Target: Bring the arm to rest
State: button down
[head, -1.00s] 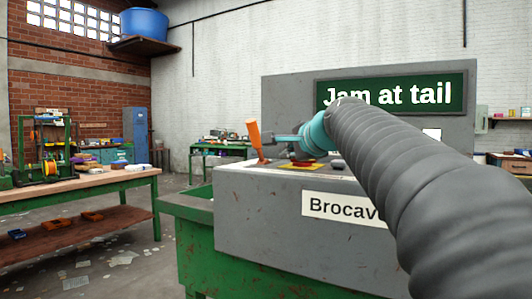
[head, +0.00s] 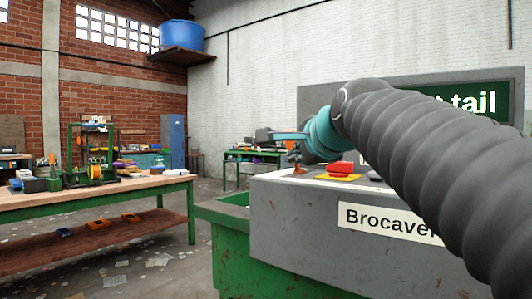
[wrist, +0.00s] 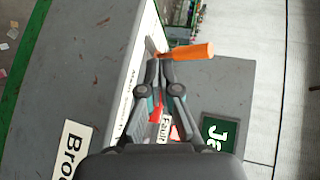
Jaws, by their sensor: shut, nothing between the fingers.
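My gripper (head: 291,136) is in the head view at the end of my outstretched arm, in front of and above the top of the grey console (head: 285,220). In the wrist view its fingers (wrist: 159,66) are together with nothing between them. An orange lever handle (wrist: 190,51) shows just beyond the fingertips there; I cannot tell whether they touch. A red switch (head: 341,168) on a yellow plate is on the console top.
A green sign (head: 488,103), partly hidden by my arm, ends in "tail". A green workbench (head: 150,183) with a wooden top and clutter stands at the left. Open floor with scattered papers (head: 115,281) lies between it and the console. A blue tank (head: 182,35) is high behind.

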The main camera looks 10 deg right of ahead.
jog(key=s+f+n+g+h, duration=0.1)
jog(key=s+f+n+g, duration=0.1)
jog(key=f+n, duration=0.5)
jog(key=s+f+n+g, duration=0.2)
jog(key=s+f+n, duration=0.1)
jog(key=f, duration=0.8)
jog(key=s+d+f+n+g, duration=0.1)
jog(key=s+f+n+g, duration=0.1)
jog(key=s+f, duration=0.6)
jog(key=s+d+f+n+g+h, duration=0.1)
jog(key=s+f+n, duration=0.3)
jog(key=s+f, duration=0.5)
notch_tip(320, 180, down, 5)
jog(key=shift+s+f+g, duration=0.2)
jog(key=shift+s+g, duration=0.1)
jog(key=shift+g, duration=0.6)
jog(key=shift+d, duration=0.1)
jog(key=shift+d, duration=0.15)
